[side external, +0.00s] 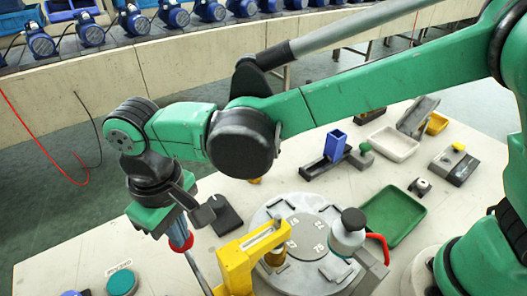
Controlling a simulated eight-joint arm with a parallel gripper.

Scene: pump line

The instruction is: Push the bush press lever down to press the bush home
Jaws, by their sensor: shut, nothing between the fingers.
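My gripper (179,228) points down at the lower left, its fingers shut and empty. A red knob (182,243) shows right at the fingertips, at the top of a grey rod (196,270) that runs down to the lower right; this looks like the bush press lever. The fingertips appear to touch the knob, but I cannot tell for sure. A yellow frame (237,266), seemingly of the press, stands just right of the rod. The bush is not clearly visible, and the lower part of the press is cut off by the picture's edge.
A round grey plate (307,237) with a grey cylinder (347,236) on it lies right of the yellow frame. A green tray (394,212), a blue block (335,145) and a white tray (393,143) are farther right. A teal disc (122,282) lies front left. Blue pumps (91,33) line the back conveyor.

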